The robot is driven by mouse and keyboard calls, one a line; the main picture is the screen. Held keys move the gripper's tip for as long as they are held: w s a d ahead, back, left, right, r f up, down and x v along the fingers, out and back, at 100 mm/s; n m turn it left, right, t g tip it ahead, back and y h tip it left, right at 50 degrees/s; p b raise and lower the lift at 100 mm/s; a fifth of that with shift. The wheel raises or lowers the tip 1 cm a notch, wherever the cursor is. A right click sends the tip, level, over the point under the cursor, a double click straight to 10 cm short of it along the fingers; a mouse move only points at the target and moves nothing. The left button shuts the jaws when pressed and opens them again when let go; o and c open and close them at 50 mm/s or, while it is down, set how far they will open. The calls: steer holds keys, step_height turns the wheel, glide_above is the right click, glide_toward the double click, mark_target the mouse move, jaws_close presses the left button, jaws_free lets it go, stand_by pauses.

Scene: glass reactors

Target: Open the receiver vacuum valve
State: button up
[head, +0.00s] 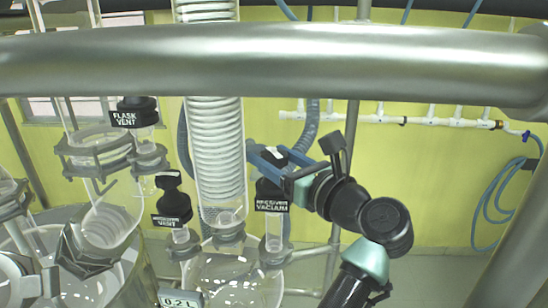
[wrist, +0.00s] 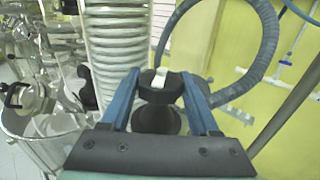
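The receiver vacuum valve (head: 270,190) is a black cap and body with a label reading "RECEIVER VACUUM", upright on a glass neck above the round receiver flask (head: 232,280). Its black knob with a white mark on top also shows in the wrist view (wrist: 160,86). My gripper (head: 268,157) reaches in from the right at knob height. In the wrist view its two blue fingers (wrist: 160,78) stand on either side of the knob, with little or no gap. I cannot tell whether they press on it.
The "FLASK VENT" valve (head: 134,112) and another labelled vent valve (head: 172,203) stand to the left. A glass coil condenser (head: 217,150) rises close beside the knob. A thick metal bar (head: 270,60) crosses the head view. A grey hose (wrist: 262,50) loops behind the knob.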

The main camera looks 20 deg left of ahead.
steer(key=c, duration=0.3)
steer(key=shift+n+g+y, duration=0.4)
steer(key=shift+n+g, duration=0.1)
steer(key=shift+g, duration=0.2)
steer(key=n+g+y, duration=0.1)
steer(key=n+g, duration=0.1)
steer(key=n+g+y, duration=0.1)
steer(key=g, duration=0.2)
steer(key=shift+n+g, duration=0.3)
steer(key=shift+n, duration=0.1)
steer(key=shift+g, duration=0.3)
steer(key=shift+n+g+b, duration=0.45)
steer(key=shift+n+g, duration=0.15)
steer(key=shift+g+b, duration=0.3)
steer(key=shift+n+g+b, duration=0.4)
steer(key=shift+g, duration=0.3)
